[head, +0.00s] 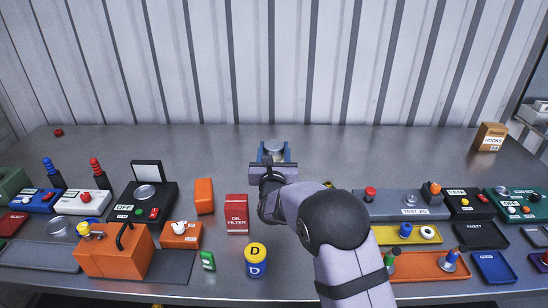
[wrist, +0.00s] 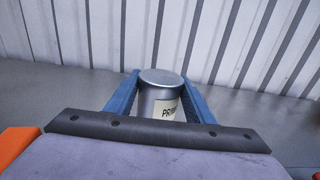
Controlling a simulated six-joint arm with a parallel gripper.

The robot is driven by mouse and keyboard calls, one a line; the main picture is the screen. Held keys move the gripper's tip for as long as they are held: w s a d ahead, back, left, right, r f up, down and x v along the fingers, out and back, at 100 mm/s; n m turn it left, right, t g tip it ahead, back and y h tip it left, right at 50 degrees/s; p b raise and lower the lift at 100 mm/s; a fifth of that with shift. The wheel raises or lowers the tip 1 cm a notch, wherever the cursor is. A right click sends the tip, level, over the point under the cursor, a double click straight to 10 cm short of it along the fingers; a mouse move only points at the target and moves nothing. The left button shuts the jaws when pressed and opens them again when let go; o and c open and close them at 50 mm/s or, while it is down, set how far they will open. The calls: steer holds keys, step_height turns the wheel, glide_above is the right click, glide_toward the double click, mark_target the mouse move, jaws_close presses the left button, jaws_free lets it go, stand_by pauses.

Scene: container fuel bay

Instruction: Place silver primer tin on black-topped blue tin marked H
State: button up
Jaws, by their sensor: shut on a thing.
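The silver primer tin (head: 274,147) is held between the blue fingers of my gripper (head: 274,154), over the back middle of the metal bench. In the wrist view the tin (wrist: 162,98) is upright, with a white label partly reading "PR", between the two fingers (wrist: 160,84). I cannot tell how far it is above the bench. I see no black-topped blue tin marked H; my arm covers part of the bench. A blue tin with a yellow top marked D (head: 256,260) stands at the front middle.
A red oil filter box (head: 237,214) and an orange block (head: 204,196) stand left of my arm. An orange toolbox (head: 113,252) is at front left. Devices and trays crowd the right, including a yellow tray (head: 388,236). The back of the bench is mostly clear.

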mark_target(274, 158)
steer(key=shift+f+p, duration=0.3)
steer(key=shift+f, duration=1.2)
steer(key=shift+f, duration=0.1)
steer(key=o, duration=1.2)
steer(key=shift+s, duration=0.5)
steer(key=s+b, duration=0.3)
steer(key=s, duration=0.8)
